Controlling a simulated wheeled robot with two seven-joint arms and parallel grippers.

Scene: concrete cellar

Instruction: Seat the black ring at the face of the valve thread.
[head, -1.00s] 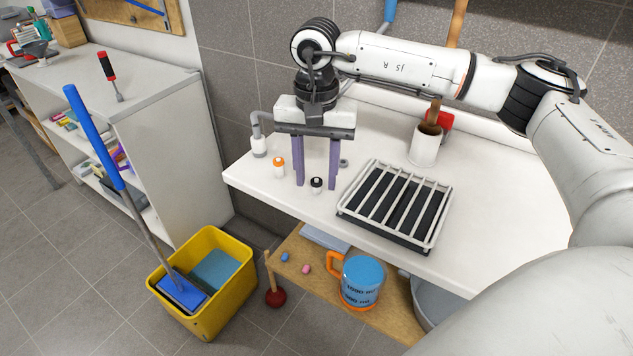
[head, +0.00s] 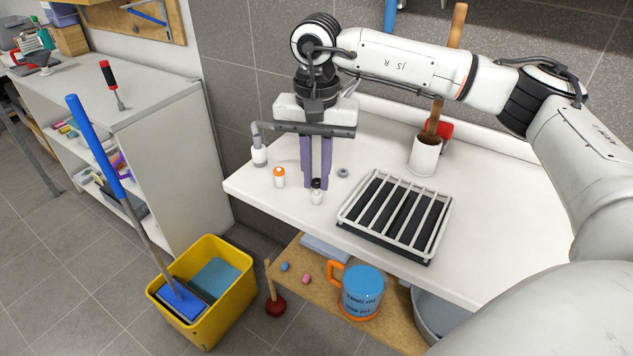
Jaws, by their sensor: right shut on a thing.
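My right gripper (head: 317,186) points down over the white counter, its two purple fingers close together. It is shut on a small white bottle with a black top (head: 317,197); the fingers are at the top, and the bottle's base is at or close to the counter. A small dark grey ring (head: 343,173) lies flat just right of the fingers; it is the only loose ring I make out. A bent grey pipe with a white lower end (head: 259,155) is at the counter's left; I cannot make out a thread on it. My left gripper is out of view.
An orange-capped white bottle (head: 279,178) stands left of the fingers. A black tray with a white rack (head: 397,212) takes up the front right. A white pot (head: 424,156) with a wooden handle is behind. The counter's front edge (head: 290,221) is near.

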